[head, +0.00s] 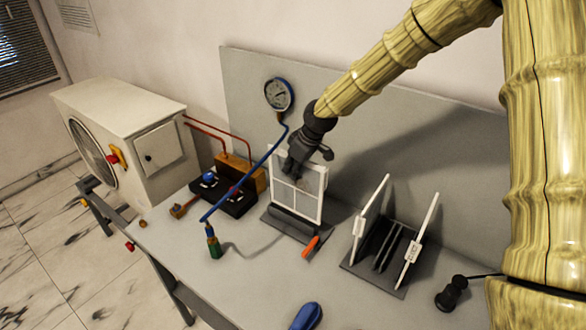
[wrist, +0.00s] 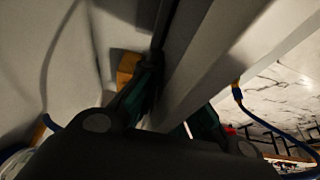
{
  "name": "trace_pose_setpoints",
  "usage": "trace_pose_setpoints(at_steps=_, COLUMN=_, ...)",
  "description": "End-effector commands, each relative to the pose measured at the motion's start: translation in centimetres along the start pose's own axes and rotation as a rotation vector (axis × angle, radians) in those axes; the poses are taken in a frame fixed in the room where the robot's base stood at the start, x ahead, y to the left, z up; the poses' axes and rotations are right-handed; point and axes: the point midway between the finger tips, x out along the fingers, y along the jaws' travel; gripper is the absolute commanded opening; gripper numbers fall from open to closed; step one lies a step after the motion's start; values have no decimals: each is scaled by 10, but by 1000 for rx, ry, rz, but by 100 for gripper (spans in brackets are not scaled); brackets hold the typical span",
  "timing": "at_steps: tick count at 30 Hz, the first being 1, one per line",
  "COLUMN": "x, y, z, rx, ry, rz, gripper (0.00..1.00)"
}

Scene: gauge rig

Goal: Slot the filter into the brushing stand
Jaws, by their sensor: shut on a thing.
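The filter (head: 312,181) is a white-framed panel with a grey mesh and a cross bar, standing upright. My gripper (head: 296,172) is shut on its top edge, toward the left. In the wrist view the filter frame (wrist: 222,55) runs as a pale bar between the dark fingers. The brushing stand (head: 272,221), a dark grey base with a dark bar along it, is directly below the filter. The filter's lower edge is at the bar; I cannot tell whether it sits in the slot or just above.
An orange-handled brush (head: 311,246) lies before the stand. A rack (head: 372,271) with two white tagged panels stands to the right. A blue hose (head: 244,180) from the gauge (head: 278,94) crosses left of the filter. A blue object (head: 306,316) lies at the front.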

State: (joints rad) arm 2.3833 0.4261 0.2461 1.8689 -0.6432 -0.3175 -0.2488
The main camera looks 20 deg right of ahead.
Motion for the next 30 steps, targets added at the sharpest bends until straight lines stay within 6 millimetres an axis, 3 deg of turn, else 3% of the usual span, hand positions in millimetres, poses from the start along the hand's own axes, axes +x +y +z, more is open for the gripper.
trace_pose_setpoints(at_steps=24, x=18, y=0, z=7, rx=-1, ry=0, rz=1, gripper=0)
trace_pose_setpoints(at_steps=30, x=14, y=0, z=6, rx=-1, ry=1, rz=1, gripper=0)
